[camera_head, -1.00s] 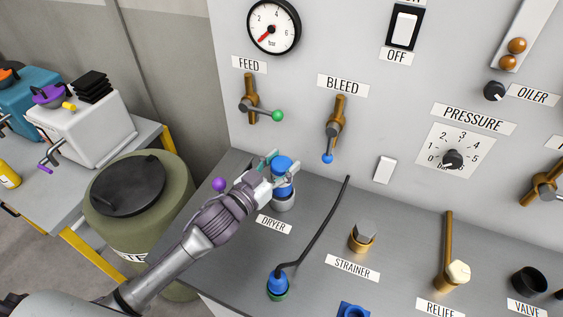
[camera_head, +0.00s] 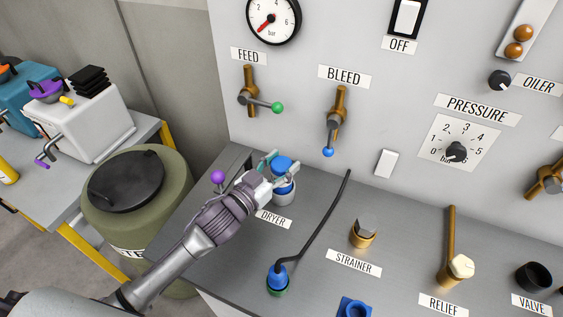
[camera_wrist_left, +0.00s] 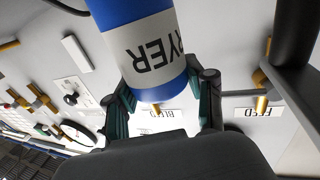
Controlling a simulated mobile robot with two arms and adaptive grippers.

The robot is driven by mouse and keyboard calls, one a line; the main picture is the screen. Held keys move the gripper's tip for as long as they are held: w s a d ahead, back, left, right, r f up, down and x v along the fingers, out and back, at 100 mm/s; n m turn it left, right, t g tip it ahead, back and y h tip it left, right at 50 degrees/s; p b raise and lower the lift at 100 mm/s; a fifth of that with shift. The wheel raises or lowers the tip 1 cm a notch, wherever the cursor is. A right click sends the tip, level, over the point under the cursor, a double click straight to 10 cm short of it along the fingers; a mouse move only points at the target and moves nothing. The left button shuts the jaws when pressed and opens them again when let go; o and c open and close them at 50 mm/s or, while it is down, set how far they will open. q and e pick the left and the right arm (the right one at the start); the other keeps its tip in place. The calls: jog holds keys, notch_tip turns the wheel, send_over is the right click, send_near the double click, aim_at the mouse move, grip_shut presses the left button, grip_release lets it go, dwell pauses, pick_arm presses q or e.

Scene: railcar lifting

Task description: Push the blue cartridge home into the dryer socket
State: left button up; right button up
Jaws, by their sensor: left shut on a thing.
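The blue cartridge (camera_head: 283,164) stands upright at the dryer socket (camera_head: 284,198), a grey cup on the bench behind the DRYER label (camera_head: 273,218). My left gripper (camera_head: 281,177) is shut on the cartridge from its left side. In the left wrist view the cartridge (camera_wrist_left: 135,14) shows large, blue with a white band lettered "YER", between the two green-grey fingers (camera_wrist_left: 160,100). The cartridge's lower end sits in or just at the socket's rim; how deep it is I cannot tell. My right gripper is not in view.
The upright panel with the FEED valve (camera_head: 247,99) and BLEED valve (camera_head: 334,121) rises behind the socket. A black hose (camera_head: 318,229) runs along the bench right of it. A purple ball knob (camera_head: 218,177) stands left of my gripper. The strainer (camera_head: 363,232) is further right.

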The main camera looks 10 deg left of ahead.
pick_arm(q)
jog(key=shift+f+b, duration=0.45)
jog(key=shift+f, duration=0.2)
jog(key=o, duration=1.5)
jog(key=shift+f, duration=0.1)
jog(key=shift+s, duration=0.1)
jog(key=v, duration=0.7)
jog(key=shift+s+a, duration=0.15)
